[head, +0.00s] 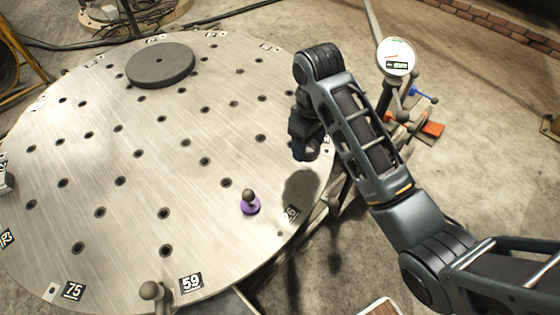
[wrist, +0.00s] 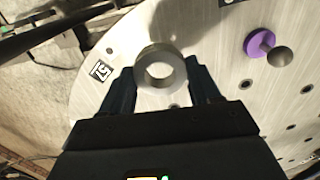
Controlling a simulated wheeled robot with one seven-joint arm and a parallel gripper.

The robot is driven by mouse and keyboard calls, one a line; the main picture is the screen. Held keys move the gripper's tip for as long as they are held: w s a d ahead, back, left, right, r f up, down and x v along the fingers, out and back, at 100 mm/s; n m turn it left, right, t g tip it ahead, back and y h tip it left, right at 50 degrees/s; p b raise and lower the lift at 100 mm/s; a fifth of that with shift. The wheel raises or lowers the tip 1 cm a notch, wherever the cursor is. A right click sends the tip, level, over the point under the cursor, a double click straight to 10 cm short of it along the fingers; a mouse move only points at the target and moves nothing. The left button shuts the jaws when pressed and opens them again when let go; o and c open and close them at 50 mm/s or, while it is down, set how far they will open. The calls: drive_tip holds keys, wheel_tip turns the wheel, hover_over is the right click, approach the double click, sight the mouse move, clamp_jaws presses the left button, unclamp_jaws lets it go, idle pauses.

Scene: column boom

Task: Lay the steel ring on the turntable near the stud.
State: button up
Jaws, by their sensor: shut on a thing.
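The steel ring (wrist: 177,73) is a short, thick grey ring, held between the two fingers of my gripper (wrist: 160,85) in the wrist view. In the head view my gripper (head: 306,150) hangs over the right edge of the turntable (head: 140,220), and its own wrist largely hides the ring. The gripper appears above the plate, its shadow falling apart from it. The stud (head: 249,197), with a dark round knob and a purple base, stands on the plate lower left of the gripper. The stud (wrist: 262,45) also shows right of the ring in the wrist view.
A dark round disc (head: 160,65) lies at the turntable's far side. A dial gauge (head: 396,58) on a stand is beyond the arm, with an orange block (head: 432,129) near it. A grey knob (head: 151,291) stands at the near edge. Much of the plate is bare, with holes.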

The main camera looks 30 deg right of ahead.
drive_tip(key=p, duration=0.1)
hover_over(280, 164)
drive_tip(key=f, duration=0.3)
drive_tip(key=shift+s+d+f, duration=0.25)
drive_tip(key=shift+d+f, duration=0.05)
drive_tip(key=shift+w+a+f, duration=0.25)
drive_tip(key=shift+w+f, duration=0.05)
drive_tip(key=shift+f, duration=1.95)
drive_tip(key=shift+f, duration=0.1)
drive_tip(key=o, duration=1.4)
drive_tip(key=shift+s, duration=0.1)
drive_tip(key=shift+o, duration=0.2)
wheel_tip(280, 164, up, 12)
